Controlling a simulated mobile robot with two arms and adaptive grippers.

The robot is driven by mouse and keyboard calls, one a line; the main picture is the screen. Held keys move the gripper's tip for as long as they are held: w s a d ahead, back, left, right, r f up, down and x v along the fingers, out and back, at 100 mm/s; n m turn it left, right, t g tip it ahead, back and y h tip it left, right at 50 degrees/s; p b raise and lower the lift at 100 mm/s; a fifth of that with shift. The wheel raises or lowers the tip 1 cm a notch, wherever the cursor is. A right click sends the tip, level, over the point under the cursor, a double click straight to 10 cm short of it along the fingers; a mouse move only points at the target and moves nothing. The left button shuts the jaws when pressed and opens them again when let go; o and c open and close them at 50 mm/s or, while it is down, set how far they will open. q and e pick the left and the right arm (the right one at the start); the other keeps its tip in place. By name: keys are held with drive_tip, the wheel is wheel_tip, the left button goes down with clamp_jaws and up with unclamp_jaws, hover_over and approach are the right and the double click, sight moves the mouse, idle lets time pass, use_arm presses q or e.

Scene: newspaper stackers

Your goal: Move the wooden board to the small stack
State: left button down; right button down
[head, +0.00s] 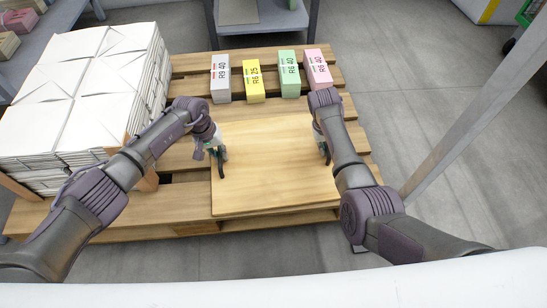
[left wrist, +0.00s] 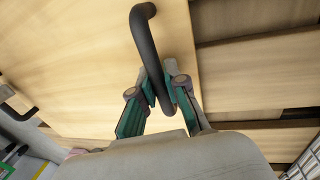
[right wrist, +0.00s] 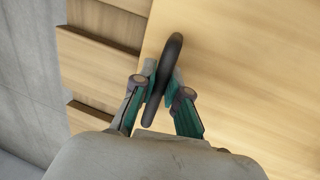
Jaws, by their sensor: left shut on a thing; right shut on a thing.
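The wooden board (head: 270,180) is a light, flat panel with a dark handle near each side. It lies at the front right of the pallet, low over its slats; I cannot tell whether it touches them. My left gripper (head: 219,156) is shut on the board's left handle, which shows in the left wrist view (left wrist: 146,40). My right gripper (head: 324,148) is shut on the right handle, seen in the right wrist view (right wrist: 172,55). A large stack of white paper bundles (head: 75,95) stands on the pallet's left part.
The wooden pallet (head: 190,65) carries four small blocks at the back: grey (head: 220,80), yellow (head: 254,82), green (head: 289,75) and pink (head: 317,70). A grey post (head: 470,110) stands at right. A metal shelf (head: 262,20) is behind the pallet.

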use_arm(q)
drive_tip(key=shift+w+r, duration=0.1)
drive_tip(key=shift+r, duration=0.05)
use_arm(e)
drive_tip(key=shift+r, duration=0.1)
